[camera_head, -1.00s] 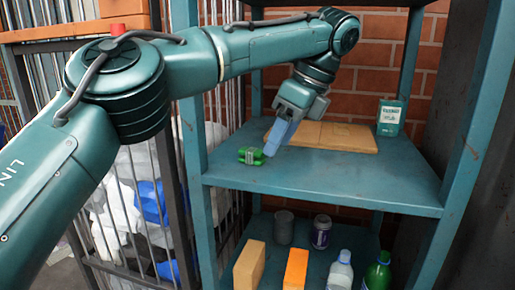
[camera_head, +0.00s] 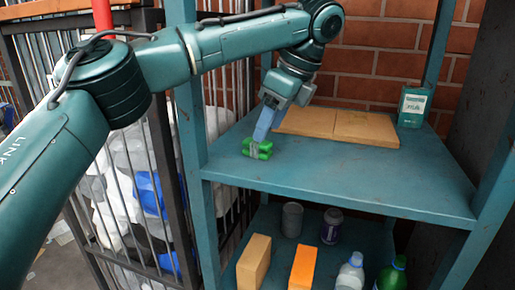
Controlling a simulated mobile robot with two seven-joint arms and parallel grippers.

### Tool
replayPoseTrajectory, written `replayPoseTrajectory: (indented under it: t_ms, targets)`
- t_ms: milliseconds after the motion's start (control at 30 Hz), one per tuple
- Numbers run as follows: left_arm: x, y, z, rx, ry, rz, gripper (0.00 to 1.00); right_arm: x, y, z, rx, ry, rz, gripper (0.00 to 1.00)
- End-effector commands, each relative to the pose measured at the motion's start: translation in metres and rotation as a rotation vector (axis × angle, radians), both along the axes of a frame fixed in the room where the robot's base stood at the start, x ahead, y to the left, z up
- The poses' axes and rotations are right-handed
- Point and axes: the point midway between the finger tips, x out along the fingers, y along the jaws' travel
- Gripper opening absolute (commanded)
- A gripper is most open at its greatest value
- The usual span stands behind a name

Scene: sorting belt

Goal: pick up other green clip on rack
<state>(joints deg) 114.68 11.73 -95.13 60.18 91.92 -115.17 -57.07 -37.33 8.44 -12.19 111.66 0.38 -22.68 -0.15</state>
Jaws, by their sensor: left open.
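A green clip (camera_head: 257,149) with a grey middle lies on the upper shelf of the teal rack (camera_head: 345,177), near its left front edge. My left gripper (camera_head: 263,131) points down at it from above, its blue-grey fingers right at the clip's top. The fingers overlap the clip's upper edge in the picture; I cannot tell whether they touch it. The gripper is open. My right gripper is not in view.
Below are a tan block (camera_head: 253,262), an orange block (camera_head: 303,268), cans and bottles. A barred cage with bags stands at left.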

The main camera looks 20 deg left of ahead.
Motion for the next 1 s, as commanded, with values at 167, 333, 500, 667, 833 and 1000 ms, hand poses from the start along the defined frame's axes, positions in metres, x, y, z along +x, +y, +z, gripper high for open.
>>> replayPoseTrajectory:
  t_ms: [167,333,500,667,833,1000]
  targets:
    - [0.008,0.01,-0.027,-0.002,0.006,0.001,0.53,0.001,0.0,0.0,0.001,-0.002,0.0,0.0]
    - [0.009,0.017,-0.042,-0.001,0.004,-0.001,0.53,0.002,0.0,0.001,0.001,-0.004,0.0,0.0]
    - [0.01,0.017,-0.044,0.001,0.001,-0.001,0.53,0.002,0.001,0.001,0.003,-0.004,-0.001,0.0]
    - [0.01,0.017,-0.044,0.0,0.001,-0.001,0.47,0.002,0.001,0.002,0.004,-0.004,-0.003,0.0]
    - [0.01,0.017,-0.044,0.0,0.001,-0.001,0.33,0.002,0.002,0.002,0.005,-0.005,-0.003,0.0]
    - [0.01,0.017,-0.044,0.0,0.001,-0.001,0.19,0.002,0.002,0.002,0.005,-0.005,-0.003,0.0]
